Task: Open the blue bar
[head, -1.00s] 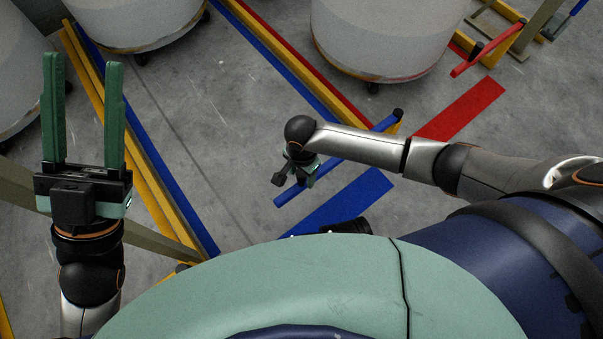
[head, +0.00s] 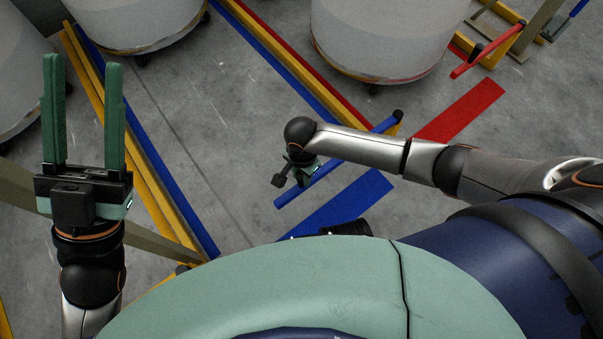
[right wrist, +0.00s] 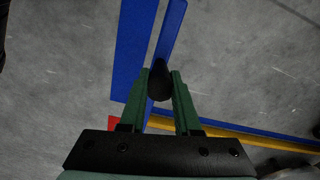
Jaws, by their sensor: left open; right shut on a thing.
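The blue bar (head: 345,156) runs diagonally in the head view, its lower-left end free over the floor and its upper-right end at a yellow post. My right gripper (head: 303,174) is at the bar, left of its middle, partly hidden by its own wrist. In the right wrist view, a dark rounded handle (right wrist: 159,82) on the blue bar (right wrist: 171,32) sits between the green fingers of this gripper (right wrist: 160,75), which are shut on it. My left gripper (head: 82,110) is open and empty at the far left, its fingers pointing up the picture, away from the bar.
A blue floor strip (head: 345,203) lies beside the bar, and a red floor strip (head: 462,108) lies further right. A red bar (head: 485,52) stands at the upper right. Large pale round cans (head: 388,35) stand at the back.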

